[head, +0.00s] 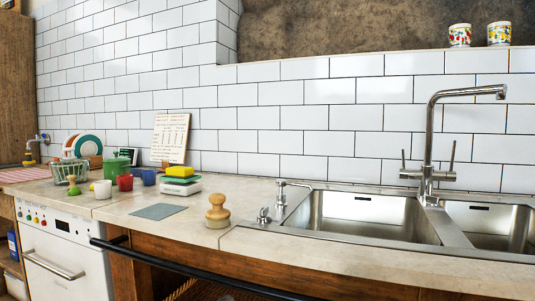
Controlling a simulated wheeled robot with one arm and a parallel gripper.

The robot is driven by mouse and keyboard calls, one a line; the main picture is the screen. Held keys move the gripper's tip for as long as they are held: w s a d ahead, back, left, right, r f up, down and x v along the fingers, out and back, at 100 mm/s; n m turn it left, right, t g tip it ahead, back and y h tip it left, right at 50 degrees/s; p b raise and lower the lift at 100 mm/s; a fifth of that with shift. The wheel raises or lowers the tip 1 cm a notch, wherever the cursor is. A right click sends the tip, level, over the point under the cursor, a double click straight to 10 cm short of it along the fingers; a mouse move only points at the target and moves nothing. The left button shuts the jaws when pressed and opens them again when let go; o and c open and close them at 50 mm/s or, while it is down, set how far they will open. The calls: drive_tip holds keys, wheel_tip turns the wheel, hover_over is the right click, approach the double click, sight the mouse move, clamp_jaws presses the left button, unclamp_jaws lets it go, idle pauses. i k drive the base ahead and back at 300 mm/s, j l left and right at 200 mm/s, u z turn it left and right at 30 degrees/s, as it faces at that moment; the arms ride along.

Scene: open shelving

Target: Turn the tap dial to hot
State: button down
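A tall chrome tap (428,150) stands behind the sink at the right, its spout bent to the right. It has a thin upright lever (404,163) on its left and another (451,158) on its right. No hot or cold marking can be read on it. A small wall tap (40,139) with a yellow part below it is at the far left, too small to make out a dial. My gripper is not in view.
The double steel sink (290,215) fills the right of the counter. A wooden-handled brush (217,211), grey mat (159,211), yellow sponge (180,171), red mug (125,182) and dish rack stand left of it. A black rail (180,263) runs along the counter front.

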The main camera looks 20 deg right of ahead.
sight(432, 202)
drive_tip(key=z, duration=1.7)
